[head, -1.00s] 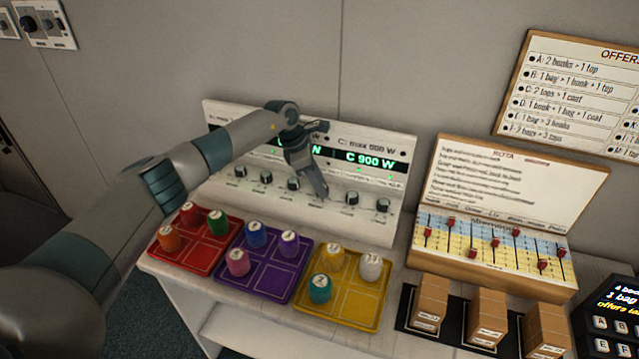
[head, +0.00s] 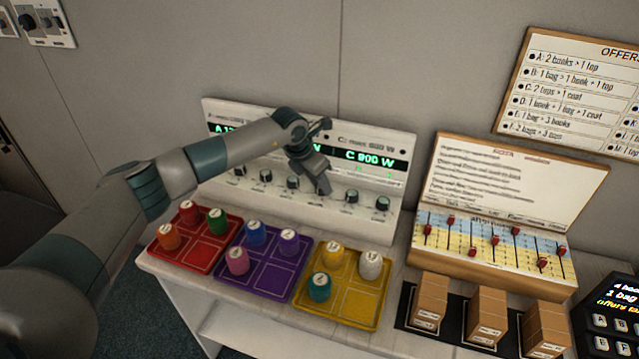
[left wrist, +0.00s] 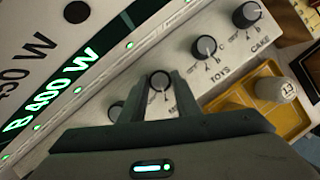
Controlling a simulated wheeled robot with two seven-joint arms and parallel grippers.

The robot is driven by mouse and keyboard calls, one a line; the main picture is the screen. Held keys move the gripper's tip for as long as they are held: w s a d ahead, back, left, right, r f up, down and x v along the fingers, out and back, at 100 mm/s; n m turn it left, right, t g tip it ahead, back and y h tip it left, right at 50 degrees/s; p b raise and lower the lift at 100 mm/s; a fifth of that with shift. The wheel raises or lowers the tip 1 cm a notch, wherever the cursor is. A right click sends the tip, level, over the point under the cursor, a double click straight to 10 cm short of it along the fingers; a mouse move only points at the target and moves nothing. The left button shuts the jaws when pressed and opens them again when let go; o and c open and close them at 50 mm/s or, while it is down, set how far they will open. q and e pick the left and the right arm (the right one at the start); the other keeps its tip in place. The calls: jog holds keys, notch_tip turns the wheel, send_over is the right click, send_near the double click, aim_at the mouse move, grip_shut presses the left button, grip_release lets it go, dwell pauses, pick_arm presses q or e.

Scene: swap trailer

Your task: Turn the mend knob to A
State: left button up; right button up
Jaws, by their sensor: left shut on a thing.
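The mend knob (left wrist: 160,81) is a dark round knob on the white panel (left wrist: 145,50), with a partly covered label starting "ME" below it. My left gripper (left wrist: 160,95) has one finger on each side of it and is shut on it. In the head view my left gripper (head: 322,190) reaches down to the row of knobs and hides this knob. Its pointer direction and letters are too covered to read. My right gripper is not in view.
Red (head: 183,259), purple (head: 262,293) and yellow (head: 352,314) trays with coloured pegs stand in front of the panel. A slider board (head: 490,262) stands to the right.

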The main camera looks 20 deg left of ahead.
pick_arm(q)
jog(key=shift+n, duration=0.3)
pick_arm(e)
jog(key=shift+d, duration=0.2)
pick_arm(q)
jog(key=o, duration=1)
jog(key=shift+o, duration=0.2)
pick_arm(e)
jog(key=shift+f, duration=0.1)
pick_arm(q)
jog(key=b+v, duration=0.5)
jog(key=v, duration=1.2)
jog(key=shift+r+b, duration=0.25)
jog(key=shift+b, duration=0.05)
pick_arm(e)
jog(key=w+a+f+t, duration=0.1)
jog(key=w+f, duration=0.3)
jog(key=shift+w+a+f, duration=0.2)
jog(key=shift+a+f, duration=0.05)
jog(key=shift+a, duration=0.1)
pick_arm(q)
jog(key=shift+d, duration=0.15)
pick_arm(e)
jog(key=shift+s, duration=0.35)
pick_arm(q)
jog(key=shift+r, duration=0.1)
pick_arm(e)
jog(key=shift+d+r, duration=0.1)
